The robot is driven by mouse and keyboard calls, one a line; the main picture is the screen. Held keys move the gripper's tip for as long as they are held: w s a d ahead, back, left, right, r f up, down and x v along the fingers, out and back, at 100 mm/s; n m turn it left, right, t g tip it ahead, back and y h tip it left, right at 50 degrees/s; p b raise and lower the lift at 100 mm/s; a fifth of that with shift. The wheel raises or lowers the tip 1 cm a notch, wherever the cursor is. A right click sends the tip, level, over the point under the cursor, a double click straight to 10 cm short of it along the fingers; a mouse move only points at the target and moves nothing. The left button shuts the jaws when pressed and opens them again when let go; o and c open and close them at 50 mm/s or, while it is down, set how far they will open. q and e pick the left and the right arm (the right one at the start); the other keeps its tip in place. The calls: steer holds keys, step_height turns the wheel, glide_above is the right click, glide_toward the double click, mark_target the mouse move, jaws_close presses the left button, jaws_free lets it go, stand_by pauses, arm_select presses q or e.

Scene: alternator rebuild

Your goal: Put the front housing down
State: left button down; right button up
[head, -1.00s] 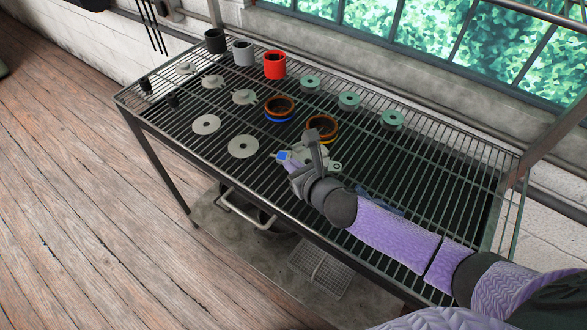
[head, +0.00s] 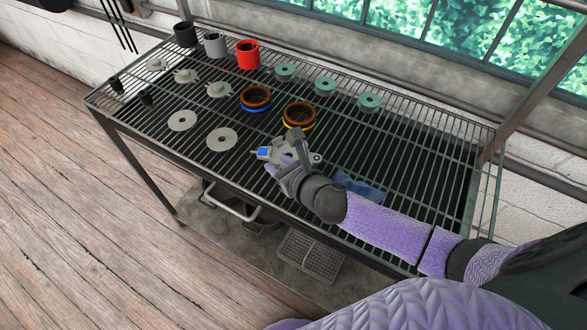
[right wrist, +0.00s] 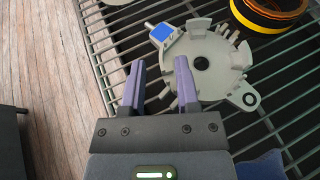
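The front housing, a round grey part with a centre hole, finger-like tabs, a side ear and a blue block, appears to lie on the wire rack. It shows in the right wrist view (right wrist: 222,72) and, partly hidden by my gripper, in the head view (head: 316,158). My right gripper (right wrist: 157,66) has its two fingers apart. Its right finger overlaps the housing's left edge in that view; the left finger is beside it over the bars. I cannot tell whether the right finger touches. The right gripper (head: 284,163) is low over the rack in the head view. My left gripper is out of view.
The wire rack (head: 425,185) has free room at right. Two copper-coloured rings (head: 298,117) stand behind the housing. Flat grey discs (head: 222,139) lie left, green discs (head: 326,85) and a red cup (head: 248,55) behind. A blue cloth-like item (head: 361,188) lies near my forearm.

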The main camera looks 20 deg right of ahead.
steer(key=p+v, duration=0.1)
steer(key=v, duration=0.9)
steer(key=shift+w+r+p, duration=0.1)
steer(key=shift+p, duration=0.25)
